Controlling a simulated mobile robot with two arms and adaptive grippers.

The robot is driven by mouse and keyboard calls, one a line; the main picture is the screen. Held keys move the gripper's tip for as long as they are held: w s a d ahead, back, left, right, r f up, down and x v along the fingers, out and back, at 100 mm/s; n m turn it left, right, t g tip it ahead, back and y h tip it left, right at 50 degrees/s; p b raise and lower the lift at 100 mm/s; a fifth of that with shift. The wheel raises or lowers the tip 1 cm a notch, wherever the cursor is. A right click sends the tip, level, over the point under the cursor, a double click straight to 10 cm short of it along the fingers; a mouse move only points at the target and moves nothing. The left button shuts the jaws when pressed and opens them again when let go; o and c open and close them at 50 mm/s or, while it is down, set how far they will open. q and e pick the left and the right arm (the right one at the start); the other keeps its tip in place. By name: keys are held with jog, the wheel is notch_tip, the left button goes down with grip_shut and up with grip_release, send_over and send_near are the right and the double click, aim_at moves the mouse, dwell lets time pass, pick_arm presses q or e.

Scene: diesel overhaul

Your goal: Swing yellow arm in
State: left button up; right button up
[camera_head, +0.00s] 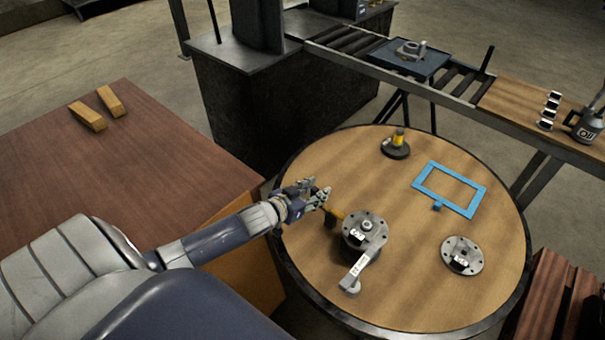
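The yellow arm (334,217) is a short ochre bar on the left side of a grey, round flanged unit (364,227) on the round table. A grey lever with a white label (358,268) points from this unit toward the front. My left gripper (318,194) comes in from the left, just behind and left of the yellow arm. Its fingers look apart with nothing between them. I cannot tell whether a finger touches the yellow arm. My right gripper is not in view.
The round table (420,305) also bears a dark disc with a yellow post (396,147), a blue frame (449,188) and a labelled flange (462,255). A brown bench (130,190) with two wooden blocks stands left. A roller conveyor (455,90) runs behind.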

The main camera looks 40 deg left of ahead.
pick_arm(q)
jog(key=v, duration=1.1)
jog(key=shift+s, duration=0.2)
jog(key=shift+r, duration=0.1)
jog(key=s+d+f+g+y, duration=0.1)
jog(key=s+d+g, duration=0.4)
jog(key=s+d, duration=0.3)
jog(key=s+d+f+g, duration=0.2)
jog(key=s+d+g, duration=0.35)
jog(key=s, duration=0.55)
notch_tip(320, 180, down, 25)
jog(key=m, duration=0.1)
jog(key=s+a+f+g, duration=0.2)
jog(key=s+f, duration=1.5)
jog(key=s, duration=0.1)
jog(key=shift+a+f, duration=0.2)
jog(key=shift+a, duration=0.15)
